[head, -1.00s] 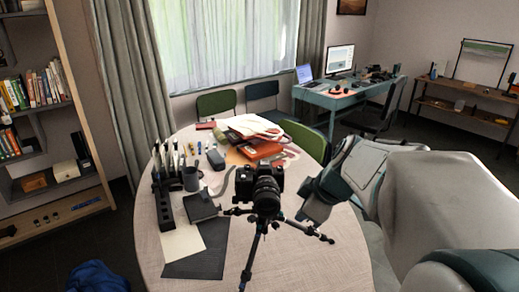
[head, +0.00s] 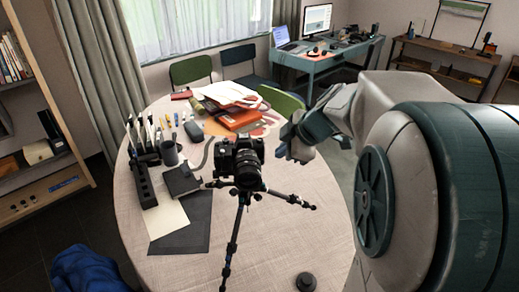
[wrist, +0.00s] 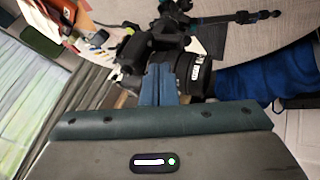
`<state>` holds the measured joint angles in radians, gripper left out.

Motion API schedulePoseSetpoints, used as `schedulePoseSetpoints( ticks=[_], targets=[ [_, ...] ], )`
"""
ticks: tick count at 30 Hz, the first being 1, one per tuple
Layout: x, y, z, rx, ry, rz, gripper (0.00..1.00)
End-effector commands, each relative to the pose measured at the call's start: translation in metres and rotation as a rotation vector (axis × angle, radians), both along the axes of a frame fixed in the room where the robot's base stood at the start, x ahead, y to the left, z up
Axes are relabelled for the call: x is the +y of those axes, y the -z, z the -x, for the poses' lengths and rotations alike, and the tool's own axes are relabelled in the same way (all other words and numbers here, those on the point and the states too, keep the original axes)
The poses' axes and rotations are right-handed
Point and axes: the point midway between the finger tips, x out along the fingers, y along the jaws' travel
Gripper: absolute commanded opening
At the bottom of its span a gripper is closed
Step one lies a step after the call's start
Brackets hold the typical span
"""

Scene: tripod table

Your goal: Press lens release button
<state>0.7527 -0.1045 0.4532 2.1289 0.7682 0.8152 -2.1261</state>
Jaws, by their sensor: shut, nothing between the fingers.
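A black camera (head: 238,158) stands on a small tripod (head: 236,225) on the table, its lens (head: 251,168) facing towards me. My gripper (head: 290,143) is just right of the camera in the head view, at about body height. In the wrist view the gripper's fingers (wrist: 158,82) are together and empty, pointing at the camera body (wrist: 130,50) and overlapping the lens barrel (wrist: 195,75). I cannot tell whether the fingertips touch the camera. The lens release button cannot be made out in either view.
The round table (head: 285,235) has a black block rack (head: 144,180), a mug (head: 169,153), papers and an orange book (head: 238,119) behind and left of the camera. A small dark round piece (head: 306,282) lies near the front edge. The table's right side is mostly clear.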

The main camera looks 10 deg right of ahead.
Motion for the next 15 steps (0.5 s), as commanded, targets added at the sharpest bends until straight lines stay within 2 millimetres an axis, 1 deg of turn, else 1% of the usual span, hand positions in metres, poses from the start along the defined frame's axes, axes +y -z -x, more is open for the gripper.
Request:
schedulePoseSetpoints(
  ticks=[6,12,15],
  targets=[
    [0.014,0.029,-0.017,0.005,-0.005,-0.004,0.0],
    [0.023,0.05,-0.032,0.003,-0.004,-0.004,0.0],
    [0.026,0.058,-0.037,0.002,-0.004,-0.003,0.0]
  ],
)
